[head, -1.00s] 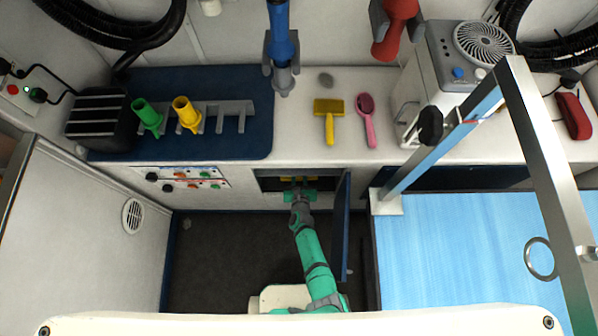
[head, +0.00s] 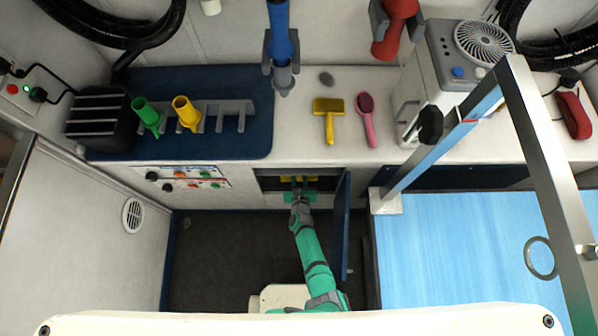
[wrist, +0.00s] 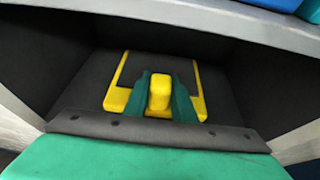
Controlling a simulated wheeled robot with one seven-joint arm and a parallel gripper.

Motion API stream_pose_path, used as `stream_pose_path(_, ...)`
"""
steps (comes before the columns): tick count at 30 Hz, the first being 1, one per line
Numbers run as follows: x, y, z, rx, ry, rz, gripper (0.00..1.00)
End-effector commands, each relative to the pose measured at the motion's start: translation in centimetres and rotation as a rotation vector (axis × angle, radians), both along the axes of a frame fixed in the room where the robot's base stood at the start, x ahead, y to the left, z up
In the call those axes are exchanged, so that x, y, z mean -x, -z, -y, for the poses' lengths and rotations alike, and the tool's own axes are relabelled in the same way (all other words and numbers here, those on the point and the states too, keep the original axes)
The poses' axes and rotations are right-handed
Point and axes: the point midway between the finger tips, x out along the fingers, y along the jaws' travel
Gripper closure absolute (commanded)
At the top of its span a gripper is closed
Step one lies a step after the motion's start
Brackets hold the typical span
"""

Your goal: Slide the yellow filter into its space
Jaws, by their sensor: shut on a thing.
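The yellow filter (wrist: 199,105) is a flat yellow frame with a dark panel and a raised yellow grip tab (wrist: 159,92). In the wrist view it lies inside the dark compartment, beyond a grey front lip with dark holes. My gripper (wrist: 160,98) is shut on the tab, one green finger on each side. In the head view my gripper (head: 298,186) reaches into the open compartment (head: 268,183) under the counter. Only a bit of yellow shows there. The filter's far edge and how deep it sits are hard to tell.
The compartment's dark blue door (head: 342,228) stands open just right of my arm. The counter edge overhangs the opening. A control panel (head: 187,177) is on the left. A blue-topped table (head: 470,245) stands to the right. Dark floor lies below.

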Motion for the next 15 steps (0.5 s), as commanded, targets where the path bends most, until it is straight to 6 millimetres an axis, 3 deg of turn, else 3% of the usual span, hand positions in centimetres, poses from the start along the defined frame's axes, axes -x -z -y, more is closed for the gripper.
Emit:
stream_pose_path(1,-0.03,-0.04,-0.01,0.000,0.000,0.001,1.00)
stream_pose_path(2,-0.03,-0.04,-0.01,0.000,0.000,0.001,0.74)
stream_pose_path(4,-0.03,-0.04,-0.01,0.000,0.000,0.001,0.58)
stream_pose_path(15,0.04,-0.05,0.05,0.000,0.001,0.000,0.55)
